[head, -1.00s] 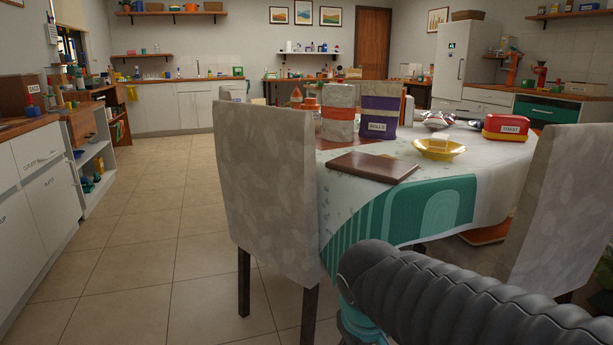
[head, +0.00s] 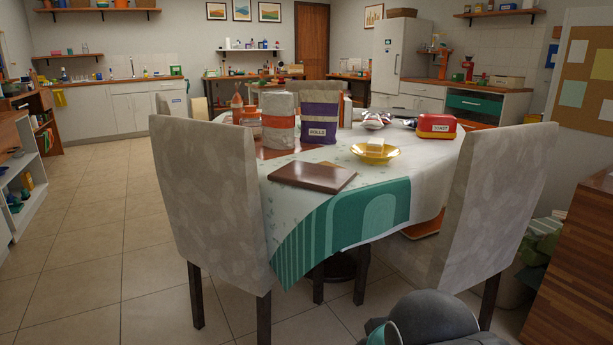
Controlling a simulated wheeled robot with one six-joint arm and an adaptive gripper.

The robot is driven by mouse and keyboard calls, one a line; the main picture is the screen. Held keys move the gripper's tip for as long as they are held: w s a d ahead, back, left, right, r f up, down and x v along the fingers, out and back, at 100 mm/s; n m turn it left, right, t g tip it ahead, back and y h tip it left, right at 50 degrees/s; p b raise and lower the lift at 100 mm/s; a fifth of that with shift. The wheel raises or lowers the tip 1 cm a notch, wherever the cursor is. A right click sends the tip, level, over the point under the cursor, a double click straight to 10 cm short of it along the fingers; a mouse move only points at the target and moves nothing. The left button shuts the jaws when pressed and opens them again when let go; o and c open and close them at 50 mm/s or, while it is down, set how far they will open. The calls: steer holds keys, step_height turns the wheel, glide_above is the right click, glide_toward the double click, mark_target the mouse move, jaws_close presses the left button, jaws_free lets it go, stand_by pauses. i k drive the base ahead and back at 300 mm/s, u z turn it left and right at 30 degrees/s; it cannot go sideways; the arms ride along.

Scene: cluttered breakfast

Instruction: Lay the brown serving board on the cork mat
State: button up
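The brown serving board (head: 312,176) lies flat on the round table near its front edge, in the head view. A flat reddish-brown patch (head: 271,153) shows on the table behind it, under and around the bags. I cannot tell whether this is the cork mat, and I see no other clear cork mat. My gripper is not in view; only a dark rounded part of my arm shows at the bottom right, well apart from the board.
Two pale chairs (head: 212,190) (head: 497,200) flank the table front. A yellow bowl (head: 391,157), a red TOAST box (head: 436,126), a ROLLS bag (head: 318,118) and a grey-orange bag (head: 279,125) stand on the cloth (head: 425,150). Open floor (head: 90,260) lies left.

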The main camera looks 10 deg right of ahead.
mark_target(319, 178)
steer(key=z, duration=0.55)
steer(key=k, duration=1.3)
steer(key=u, duration=0.15)
steer(key=i, duration=0.7)
steer(key=u, duration=0.6)
steer(key=i, duration=0.65)
steer(key=z, duration=0.65)
steer(key=i, duration=0.6)
steer(key=z, duration=0.6)
